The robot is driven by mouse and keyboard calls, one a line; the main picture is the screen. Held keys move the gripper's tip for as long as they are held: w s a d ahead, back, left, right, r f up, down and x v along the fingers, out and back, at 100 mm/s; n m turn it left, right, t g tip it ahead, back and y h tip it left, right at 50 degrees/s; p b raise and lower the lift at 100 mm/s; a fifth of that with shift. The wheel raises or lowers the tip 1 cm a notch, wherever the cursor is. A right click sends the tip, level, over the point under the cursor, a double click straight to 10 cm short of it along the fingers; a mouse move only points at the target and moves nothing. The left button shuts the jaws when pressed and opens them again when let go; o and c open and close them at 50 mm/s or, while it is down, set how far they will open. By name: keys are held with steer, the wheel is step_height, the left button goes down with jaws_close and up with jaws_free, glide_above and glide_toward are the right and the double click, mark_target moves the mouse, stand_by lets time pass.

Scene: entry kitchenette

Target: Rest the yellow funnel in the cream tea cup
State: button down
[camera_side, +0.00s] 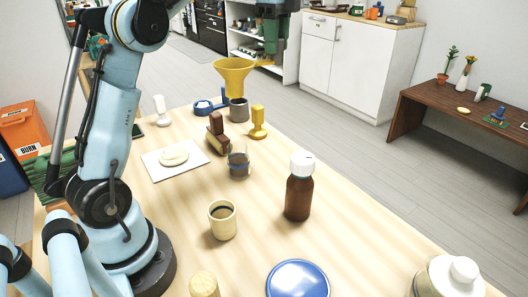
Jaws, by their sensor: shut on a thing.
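The yellow funnel (233,72) is upright, wide mouth up, above the far end of the table. My gripper (274,60) is at its right side, shut on the small tab at the funnel's rim. The funnel's lower end shows just above a grey cup (238,112); I cannot tell whether they touch. The cream tea cup (222,226) stands upright on the table nearer the camera, with a dark inside and nothing standing in it. My gripper is well apart from it.
Between funnel and cup stand a glass (239,165), a brown block-like item (217,140) and a yellow stamp-like item (258,124). A brown bottle (298,190) stands right of the cup. The table's right middle is clear.

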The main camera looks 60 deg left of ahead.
steer(key=s+d+f+m, duration=0.1)
steer(key=s+d+m, duration=0.4)
steer(key=d, duration=0.4)
steer(key=s+d+f+m, duration=0.1)
steer(key=s+d+m, duration=0.4)
steer(key=d, duration=0.3)
steer(key=s+d+f+m, duration=0.3)
steer(key=s+f+m, duration=0.2)
steer(key=s, duration=0.3)
steer(key=s+d+f+m, duration=0.3)
steer(key=s+f+m, duration=0.2)
steer(key=s, duration=0.3)
steer(key=shift+d+f+m, duration=0.15)
steer(key=shift+f+m, duration=0.15)
steer(key=shift+f, duration=0.35)
steer(key=shift+f, duration=3.65)
steer(key=c, duration=0.7)
jaws_free()
